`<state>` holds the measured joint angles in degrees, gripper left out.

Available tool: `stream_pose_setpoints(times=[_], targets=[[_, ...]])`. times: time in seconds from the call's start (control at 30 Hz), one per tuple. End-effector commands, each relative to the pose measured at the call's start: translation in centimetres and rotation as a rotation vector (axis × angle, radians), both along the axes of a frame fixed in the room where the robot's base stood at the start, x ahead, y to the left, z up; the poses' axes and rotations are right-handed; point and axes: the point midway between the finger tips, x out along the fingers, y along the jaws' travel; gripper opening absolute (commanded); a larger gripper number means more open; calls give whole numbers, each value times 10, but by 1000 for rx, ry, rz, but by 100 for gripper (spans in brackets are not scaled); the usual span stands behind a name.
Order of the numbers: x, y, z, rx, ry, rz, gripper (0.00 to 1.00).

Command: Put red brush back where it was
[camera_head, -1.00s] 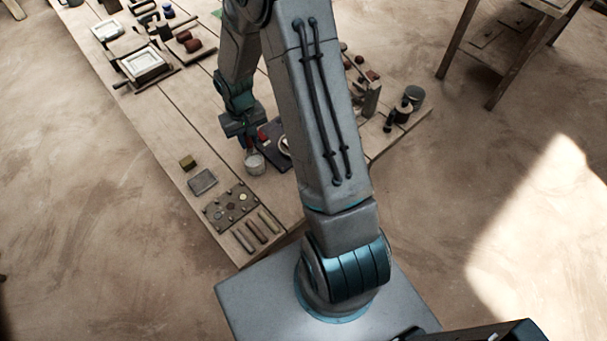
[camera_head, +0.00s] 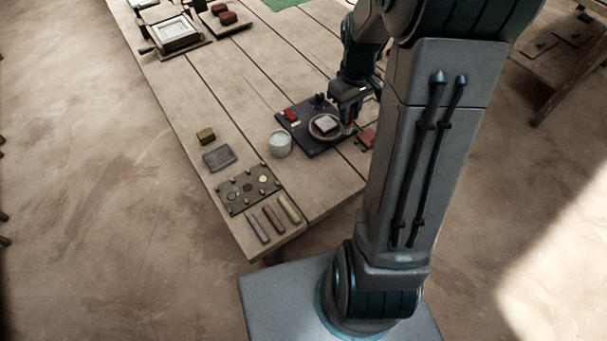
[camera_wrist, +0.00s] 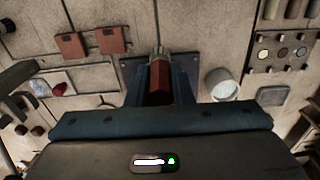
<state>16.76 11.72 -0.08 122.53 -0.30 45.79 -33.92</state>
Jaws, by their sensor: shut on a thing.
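The red brush (camera_wrist: 159,78) is between the fingers of my gripper (camera_wrist: 161,88), its pale tip pointing away from the wrist. In the head view my gripper (camera_head: 352,100) is shut on the brush (camera_head: 351,117), which hangs tip down near the right edge of a dark board (camera_head: 312,149). I cannot tell if the tip touches anything. The board carries a round plate with a pale tile (camera_head: 325,125) and a small red piece (camera_head: 290,115). A pale cup (camera_head: 280,144) stands left of the board, apart from the brush.
A reddish block (camera_head: 367,138) lies just right of the board. A framed press (camera_head: 177,35) stands farther back. The middle planks are clear.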

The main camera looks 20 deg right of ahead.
Motion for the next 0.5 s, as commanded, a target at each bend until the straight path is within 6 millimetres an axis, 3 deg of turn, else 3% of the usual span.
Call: stream_pose_setpoints(times=[0.17, 0.5], targets=[[-4, 9, -7, 5, 1, 18, 0], [-3, 85, -51, 5, 3, 21, 0]])
